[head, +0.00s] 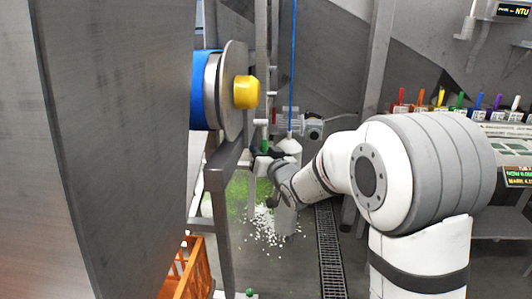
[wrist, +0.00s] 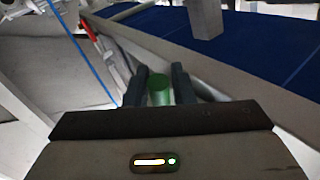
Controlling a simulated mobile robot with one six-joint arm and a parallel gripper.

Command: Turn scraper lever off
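A green handle (wrist: 160,92), which looks like the scraper lever's grip, stands between the two dark fingers of my gripper (wrist: 160,82) in the wrist view. The fingers lie close along both its sides with no clear gap, so they look shut on it. In the head view my gripper (head: 262,160) is at the middle, below a small green piece (head: 264,133) by the machine frame. The lever's pivot and the rest of its body are hidden, so I cannot tell its position.
A yellow-capped roller (head: 246,92) with a blue belt (head: 202,90) is left of my gripper. A blue cord (head: 293,60) hangs close by. White bits (head: 268,230) lie on the floor beside a drain grate (head: 329,250). An orange crate (head: 188,270) is at lower left.

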